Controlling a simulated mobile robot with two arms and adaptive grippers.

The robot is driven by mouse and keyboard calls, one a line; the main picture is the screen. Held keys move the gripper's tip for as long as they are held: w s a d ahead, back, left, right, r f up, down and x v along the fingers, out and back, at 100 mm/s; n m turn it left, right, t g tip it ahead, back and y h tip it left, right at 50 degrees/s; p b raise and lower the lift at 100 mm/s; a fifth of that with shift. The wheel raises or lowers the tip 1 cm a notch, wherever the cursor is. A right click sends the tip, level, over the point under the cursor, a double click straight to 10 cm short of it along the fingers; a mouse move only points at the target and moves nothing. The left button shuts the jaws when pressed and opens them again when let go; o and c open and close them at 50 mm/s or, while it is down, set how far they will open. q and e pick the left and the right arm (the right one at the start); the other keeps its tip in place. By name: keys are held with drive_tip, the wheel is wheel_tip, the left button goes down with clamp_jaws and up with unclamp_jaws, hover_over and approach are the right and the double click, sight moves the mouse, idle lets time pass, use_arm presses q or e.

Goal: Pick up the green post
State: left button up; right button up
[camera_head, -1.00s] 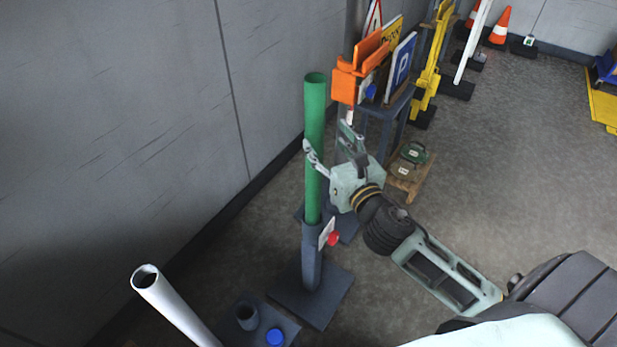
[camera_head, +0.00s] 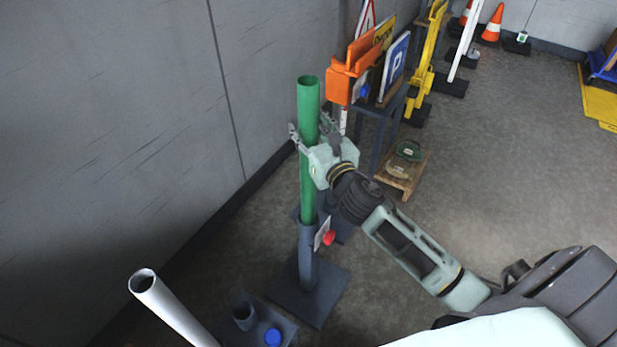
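The green post (camera_head: 308,180) stands upright in a dark grey socket tube (camera_head: 307,262) on a square base plate (camera_head: 325,300). My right gripper (camera_head: 309,130) is at the upper part of the post, with one finger showing on its left side and the other on its right behind it. The fingers stand around the post, and the gripper body is close against its right side. I cannot tell whether the fingers press on it. The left gripper is not in view.
A white tube (camera_head: 170,308) rises at lower left, near another base with an empty socket (camera_head: 245,315) and a blue knob (camera_head: 273,337). A red knob (camera_head: 328,238) sits on the post's socket. A table with signs (camera_head: 396,68) stands behind.

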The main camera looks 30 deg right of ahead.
clamp_jaws()
idle(0.3)
drive_tip(key=shift+r, duration=0.1)
drive_tip(key=shift+r, duration=0.1)
wheel_tip(320, 180, up, 18)
drive_tip(key=p, duration=0.3)
hover_over(308, 80)
idle(0.5)
